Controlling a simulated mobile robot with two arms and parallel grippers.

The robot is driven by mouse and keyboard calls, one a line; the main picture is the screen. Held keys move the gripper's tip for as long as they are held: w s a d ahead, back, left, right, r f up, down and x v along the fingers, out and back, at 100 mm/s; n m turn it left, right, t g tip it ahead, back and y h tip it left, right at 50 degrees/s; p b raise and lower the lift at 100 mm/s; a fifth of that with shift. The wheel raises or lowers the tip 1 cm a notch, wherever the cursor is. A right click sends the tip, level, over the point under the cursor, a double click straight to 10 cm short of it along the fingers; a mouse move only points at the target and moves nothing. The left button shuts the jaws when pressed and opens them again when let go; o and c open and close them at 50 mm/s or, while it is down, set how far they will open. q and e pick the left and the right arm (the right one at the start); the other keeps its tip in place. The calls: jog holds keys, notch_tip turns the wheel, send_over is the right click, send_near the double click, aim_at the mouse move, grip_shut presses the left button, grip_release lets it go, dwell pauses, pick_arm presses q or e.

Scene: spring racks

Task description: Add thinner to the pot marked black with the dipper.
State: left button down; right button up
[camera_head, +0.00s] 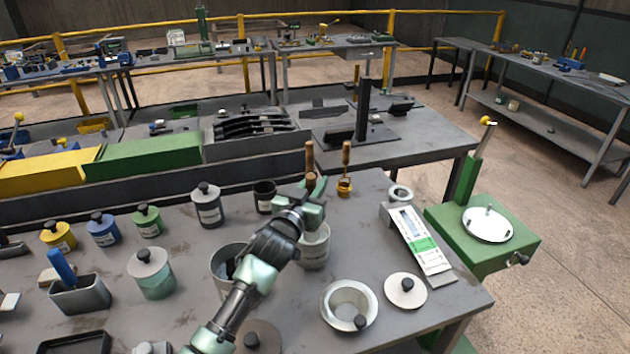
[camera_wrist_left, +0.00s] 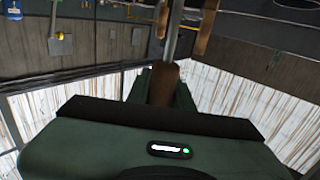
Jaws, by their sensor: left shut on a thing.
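My left gripper (camera_head: 310,198) is shut on a wooden handle, which shows between the fingers in the left wrist view (camera_wrist_left: 164,84). A thin metal shaft runs on from that handle; I take this tool for the dipper, but its cup end is hidden. The gripper is over the back of a pale open pot (camera_head: 314,252), which the arm partly covers. A wooden handle (camera_head: 309,158) stands up just behind the gripper. A dark lidded pot (camera_head: 208,208) and a small black open can (camera_head: 265,196) stand to the left; their labels are too small to read.
An amber cup with an upright wooden-handled tool (camera_head: 346,157) stands right of the gripper. Lidded yellow (camera_head: 58,237), blue (camera_head: 103,231) and green (camera_head: 147,222) pots stand left. An open grey pot (camera_head: 222,268) is beside my arm. A white bowl (camera_head: 334,312) and loose lid (camera_head: 405,292) lie at front right.

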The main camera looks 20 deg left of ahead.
aim_at(312, 174)
pick_arm(q)
jog(key=shift+f+b, duration=1.15)
jog(key=shift+f, duration=0.9)
jog(key=shift+r, duration=0.15)
jog(key=shift+r+p, duration=3.65)
jog(key=shift+r, duration=0.2)
jog(key=shift+m, duration=0.7)
